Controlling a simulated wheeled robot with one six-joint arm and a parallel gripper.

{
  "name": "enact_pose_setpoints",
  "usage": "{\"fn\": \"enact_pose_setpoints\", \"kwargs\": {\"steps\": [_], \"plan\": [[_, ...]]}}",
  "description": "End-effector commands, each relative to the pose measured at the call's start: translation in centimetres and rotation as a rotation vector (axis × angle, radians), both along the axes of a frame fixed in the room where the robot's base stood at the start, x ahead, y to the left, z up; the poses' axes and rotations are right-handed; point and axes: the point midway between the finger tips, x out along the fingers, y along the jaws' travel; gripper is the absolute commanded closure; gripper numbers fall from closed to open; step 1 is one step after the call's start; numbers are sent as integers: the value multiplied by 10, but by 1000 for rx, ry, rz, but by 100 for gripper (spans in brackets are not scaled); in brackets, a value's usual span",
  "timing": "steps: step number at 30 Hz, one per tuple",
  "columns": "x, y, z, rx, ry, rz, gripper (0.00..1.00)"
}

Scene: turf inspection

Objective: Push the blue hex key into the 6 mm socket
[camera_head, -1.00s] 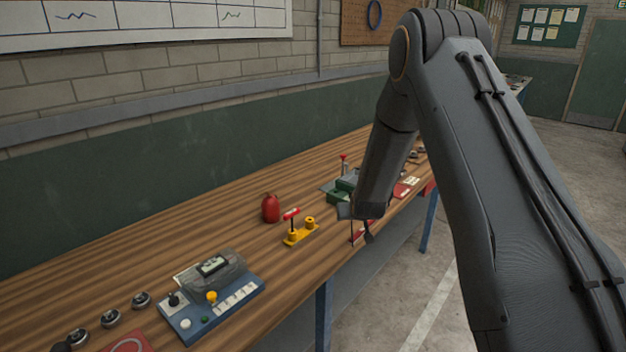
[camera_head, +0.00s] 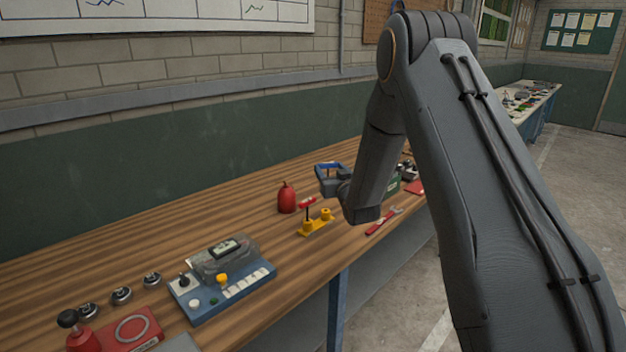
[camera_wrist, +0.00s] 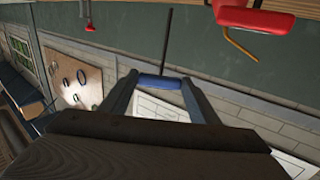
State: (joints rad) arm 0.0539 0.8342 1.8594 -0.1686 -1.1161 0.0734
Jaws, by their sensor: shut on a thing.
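My gripper (camera_head: 328,180) is raised above the bench and turned sideways toward the wall. It is shut on the blue hex key (camera_head: 328,167). In the wrist view, the key's blue handle (camera_wrist: 160,82) lies crosswise between my two fingers (camera_wrist: 160,88), and its thin dark shaft points up in the picture. A yellow block (camera_head: 314,228) with two round posts stands on the bench, left of and below my gripper. A red-handled key (camera_head: 308,203) stands upright at its left post. The right post (camera_head: 326,214) looks free. Size markings are too small to read.
A red bottle-like object (camera_head: 287,199) stands behind the yellow block. A red wrench (camera_head: 384,221) lies near the front edge. A blue-grey control box (camera_head: 222,290) is at the left. Green items are partly hidden behind my arm. Bare wood lies toward the wall.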

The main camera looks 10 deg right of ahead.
Motion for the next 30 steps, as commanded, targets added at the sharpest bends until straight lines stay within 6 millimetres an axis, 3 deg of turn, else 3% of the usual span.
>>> {"fn": "enact_pose_setpoints", "kwargs": {"steps": [18, 30], "plan": [[-2, 1, 0, 1, -12, 8, 67], [-2, 1, -31, 1, -11, 7, 67]]}}
